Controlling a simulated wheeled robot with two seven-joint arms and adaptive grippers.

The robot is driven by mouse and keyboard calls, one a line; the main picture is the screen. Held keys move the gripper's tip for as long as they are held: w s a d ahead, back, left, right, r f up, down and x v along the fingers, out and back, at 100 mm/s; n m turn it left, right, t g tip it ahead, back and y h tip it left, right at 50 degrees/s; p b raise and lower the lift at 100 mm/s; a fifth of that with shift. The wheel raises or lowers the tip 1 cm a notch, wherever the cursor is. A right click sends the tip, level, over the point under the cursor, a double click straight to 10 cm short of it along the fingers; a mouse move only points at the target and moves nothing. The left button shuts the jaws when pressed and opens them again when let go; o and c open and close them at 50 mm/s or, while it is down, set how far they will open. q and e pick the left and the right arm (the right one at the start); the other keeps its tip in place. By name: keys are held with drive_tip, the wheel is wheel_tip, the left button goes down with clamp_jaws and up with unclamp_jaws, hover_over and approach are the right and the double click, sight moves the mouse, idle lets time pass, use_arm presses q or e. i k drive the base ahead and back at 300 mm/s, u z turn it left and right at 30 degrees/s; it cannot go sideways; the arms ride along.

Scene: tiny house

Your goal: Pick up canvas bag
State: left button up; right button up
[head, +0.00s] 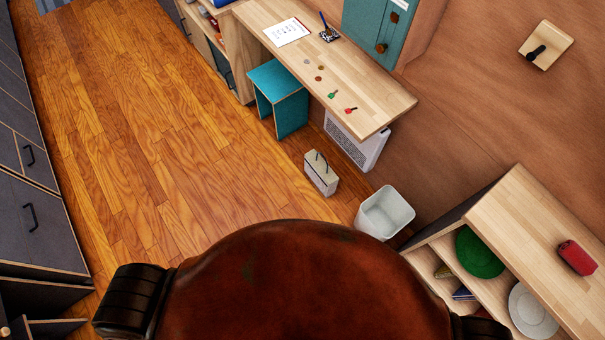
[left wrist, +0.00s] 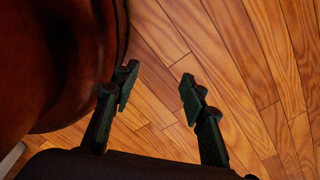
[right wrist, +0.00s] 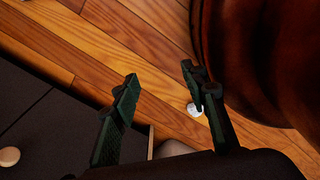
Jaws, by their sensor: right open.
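A small pale canvas bag (head: 321,180) with dark handles stands upright on the wooden floor in the head view, just ahead of my body and left of a white bin. Neither gripper shows in the head view. My left gripper (left wrist: 158,86) is open and empty over bare floor in the left wrist view, beside my red-brown body. My right gripper (right wrist: 160,82) is open and empty in the right wrist view, also over the floor beside my body. The bag is not in either wrist view.
A white bin (head: 385,213), a white heater (head: 353,143) and a teal stool (head: 279,98) stand near the bag. A wooden desk (head: 345,85) overhangs the heater. A shelf unit (head: 520,215) is at right. Dark cabinets (head: 25,190) line the left. Open floor (head: 150,130) lies between.

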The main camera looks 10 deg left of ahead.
sight(319, 170)
drive_tip(key=u, duration=2.6)
drive_tip(key=k, duration=0.45)
drive_tip(key=z, duration=1.25)
